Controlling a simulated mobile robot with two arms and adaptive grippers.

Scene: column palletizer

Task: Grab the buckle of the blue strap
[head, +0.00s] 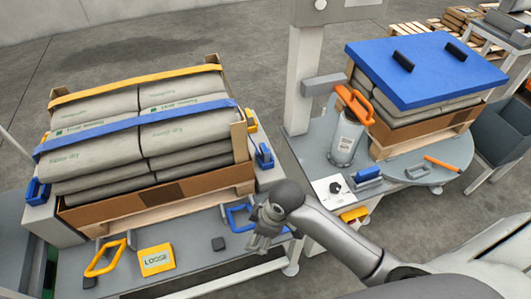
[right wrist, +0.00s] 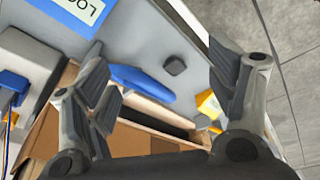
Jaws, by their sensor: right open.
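The blue strap (head: 135,128) runs across the front of the stacked grey sacks. Blue buckle-like fittings sit at its left end (head: 38,192) and right end (head: 264,156). A blue handle-shaped piece (head: 237,218) lies on the grey table in front of the crate; in the right wrist view this blue piece (right wrist: 140,82) shows between my fingers. My right gripper (head: 260,236) is open and empty above the table, beside that piece. Part of the piece is hidden behind the gripper. I cannot tell whether it joins the strap. My left gripper is not in view.
A yellow strap (head: 135,85) crosses the back of the sacks. An orange-yellow handle (head: 104,257), a yellow LOOSE card (head: 157,259) and a dark block (head: 218,243) lie on the table. A blue-edged card (right wrist: 85,10) shows in the wrist view. A white post (head: 299,80) stands right.

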